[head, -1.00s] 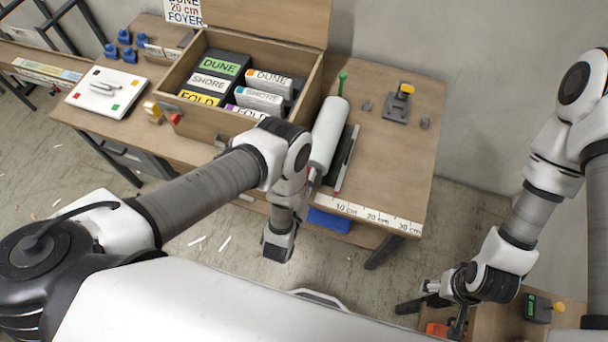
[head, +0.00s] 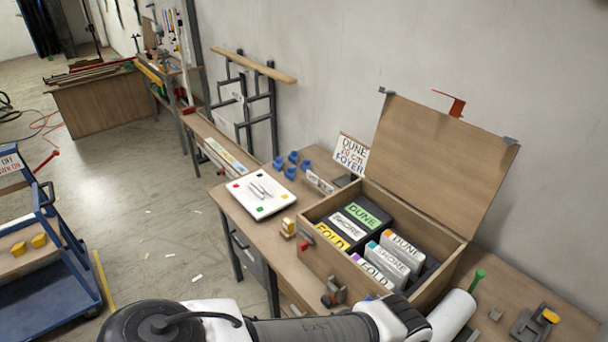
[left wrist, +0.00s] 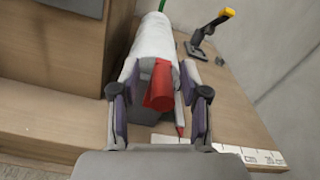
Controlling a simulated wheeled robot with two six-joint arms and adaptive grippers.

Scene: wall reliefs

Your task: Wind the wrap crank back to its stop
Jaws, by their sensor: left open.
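A red handle (left wrist: 159,86) stands out in the left wrist view at the near end of a white roll (left wrist: 152,42); I take it to be the wrap crank. My left gripper (left wrist: 159,104) is open, one finger on each side of the red handle. I cannot tell whether the fingers touch it. In the head view the white roll (head: 452,314) lies right of the box, with a green grip (head: 477,280) at its far end; the red handle and my left fingers are out of sight there. My right gripper is not in view.
The open wooden box (head: 330,262) holds labelled blocks. A grey tool with a yellow knob (head: 550,316) is right of the roll. A white board (head: 261,195) and blue pieces (head: 292,160) lie left. A blue cart (head: 55,270) stands on the floor at the left.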

